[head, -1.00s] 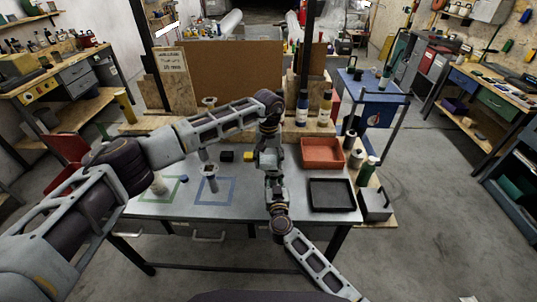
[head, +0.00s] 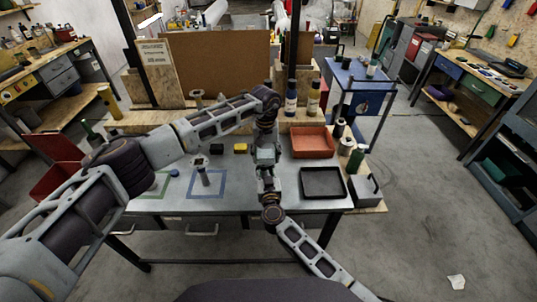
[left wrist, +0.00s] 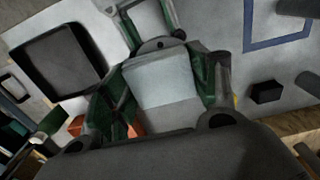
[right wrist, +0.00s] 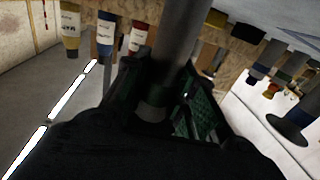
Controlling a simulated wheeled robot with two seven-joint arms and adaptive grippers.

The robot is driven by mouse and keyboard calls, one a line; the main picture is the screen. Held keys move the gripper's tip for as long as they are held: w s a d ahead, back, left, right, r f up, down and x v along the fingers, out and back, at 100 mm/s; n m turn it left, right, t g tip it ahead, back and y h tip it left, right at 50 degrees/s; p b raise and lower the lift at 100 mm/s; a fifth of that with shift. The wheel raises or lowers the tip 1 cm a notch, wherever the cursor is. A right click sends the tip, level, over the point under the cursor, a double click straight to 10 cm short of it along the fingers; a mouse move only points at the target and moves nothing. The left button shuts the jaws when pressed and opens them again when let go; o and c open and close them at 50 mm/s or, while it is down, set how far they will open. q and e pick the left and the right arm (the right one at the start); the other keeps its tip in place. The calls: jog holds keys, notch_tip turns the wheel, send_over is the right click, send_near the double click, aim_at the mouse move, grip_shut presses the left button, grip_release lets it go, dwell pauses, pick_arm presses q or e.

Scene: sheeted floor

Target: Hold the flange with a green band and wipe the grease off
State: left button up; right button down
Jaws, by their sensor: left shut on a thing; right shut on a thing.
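My left gripper (left wrist: 165,95) has its green fingers on both sides of a pale grey, flat-faced thing (left wrist: 165,85). I cannot tell whether this is a cloth or a part. My right gripper (right wrist: 160,105) is shut on a grey cylinder (right wrist: 182,42). Both grippers meet over the middle of the bench in the head view, where they hide what they hold. No green band shows on the cylinder, and no grease can be made out. A grey flange (head: 203,178) stands upright in the blue square (head: 225,190). Another flange-like post (head: 197,96) shows behind my left arm.
A red tray (head: 312,143) and a black tray (head: 323,183) lie on the right of the bench (head: 230,205). A yellow block (head: 240,148) and a black block (head: 217,149) lie left of my grippers. Bottles (head: 313,97) stand behind. The front middle is clear.

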pick_arm(q)
jog(key=shift+w+a, duration=0.15)
jog(key=shift+a, duration=1)
jog(key=shift+a+r, duration=0.1)
jog(key=shift+a, duration=0.1)
jog(key=shift+r, duration=4)
pick_arm(e)
jog(key=c, duration=1.1)
grip_release()
jog(key=shift+s, duration=0.2)
jog(key=shift+s+d, duration=0.2)
jog(key=shift+s, duration=1.5)
jog(key=shift+s+d, duration=0.25)
jog(key=shift+s, duration=1.45)
jog(key=shift+s+d, duration=0.2)
jog(key=shift+s, duration=1.5)
jog(key=shift+s+d, duration=0.1)
jog(key=shift+s, duration=0.5)
